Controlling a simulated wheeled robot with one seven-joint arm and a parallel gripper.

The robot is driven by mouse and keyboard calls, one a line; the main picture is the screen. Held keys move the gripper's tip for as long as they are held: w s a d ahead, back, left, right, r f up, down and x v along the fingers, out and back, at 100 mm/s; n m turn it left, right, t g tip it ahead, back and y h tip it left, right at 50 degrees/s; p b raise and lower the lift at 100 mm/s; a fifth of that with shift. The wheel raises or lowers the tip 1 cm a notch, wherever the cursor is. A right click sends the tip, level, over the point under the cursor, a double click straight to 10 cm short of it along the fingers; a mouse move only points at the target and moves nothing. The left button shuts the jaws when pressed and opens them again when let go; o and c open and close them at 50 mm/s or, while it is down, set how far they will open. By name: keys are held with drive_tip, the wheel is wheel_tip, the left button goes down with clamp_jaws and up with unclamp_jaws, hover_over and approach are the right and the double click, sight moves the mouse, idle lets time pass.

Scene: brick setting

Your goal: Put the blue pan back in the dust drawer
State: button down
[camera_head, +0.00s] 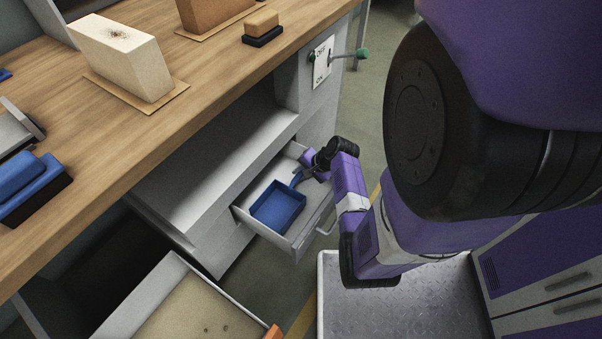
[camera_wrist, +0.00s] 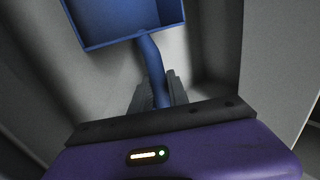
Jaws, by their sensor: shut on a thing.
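The blue pan (camera_head: 277,207) is a shallow square tray with a short handle. In the head view it lies within the walls of the open grey drawer (camera_head: 296,245) under the workbench. My gripper (camera_head: 304,176) is at the drawer's far right part, shut on the pan's handle. In the wrist view the handle runs from the blue pan (camera_wrist: 125,20) down between the fingers of my gripper (camera_wrist: 157,90). The drawer's pale inner wall shows around it. I cannot tell whether the pan touches the drawer floor.
A wooden worktop (camera_head: 110,130) lies above the drawer, with a pale block (camera_head: 120,55) on it. A second open container (camera_head: 190,305) with a tan inside is at the lower left. A metal plate floor (camera_head: 400,300) is at the lower right.

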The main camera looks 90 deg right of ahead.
drive_tip(key=shift+f+b, duration=0.35)
drive_tip(key=shift+f, duration=0.2)
idle(0.4)
drive_tip(key=c, duration=1.2)
unclamp_jaws()
drive_tip(key=shift+p+v, duration=1.35)
drive_tip(key=shift+v, duration=2.6)
